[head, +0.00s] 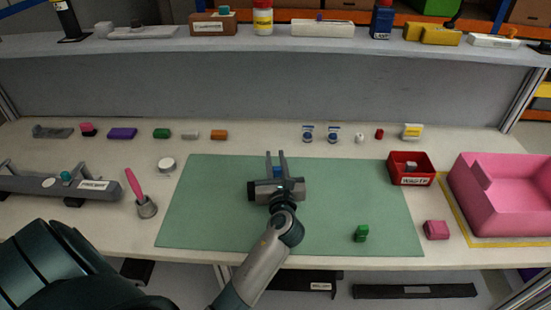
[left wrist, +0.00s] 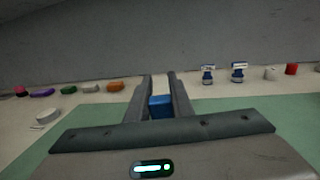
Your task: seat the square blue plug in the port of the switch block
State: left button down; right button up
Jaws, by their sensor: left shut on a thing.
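My left gripper (head: 276,154) is over the back middle of the green mat (head: 205,215), pointing away from me. It is shut on a blue plug (head: 277,171), which sits between the two grey fingers. In the left wrist view the blue plug (left wrist: 160,106) shows as a square-ended block between the fingers, with nothing seen touching it beyond them. I cannot tell which thing is the switch block, and its port is not seen clearly. A long grey housing (head: 98,195) with a teal knob and a label lies at the left. My right gripper is not in view.
A red waste bin (head: 410,180), a pink block (head: 436,230) and a large pink tray (head: 510,205) are at the right. Several small parts line the back.

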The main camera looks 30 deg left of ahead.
pick_arm(q)
jog(key=shift+f+b, duration=0.5)
jog(key=shift+f, duration=0.7)
dwell(0.5)
jog(key=shift+r, duration=0.15)
jog(key=shift+r+p, duration=0.7)
jog(key=shift+p, duration=0.35)
jog(key=shift+p, duration=0.95)
dwell(1.6)
jog(key=shift+f+b, duration=0.6)
jog(key=shift+f, duration=0.25)
dwell(0.4)
jog(key=c, duration=1.5)
grip_release()
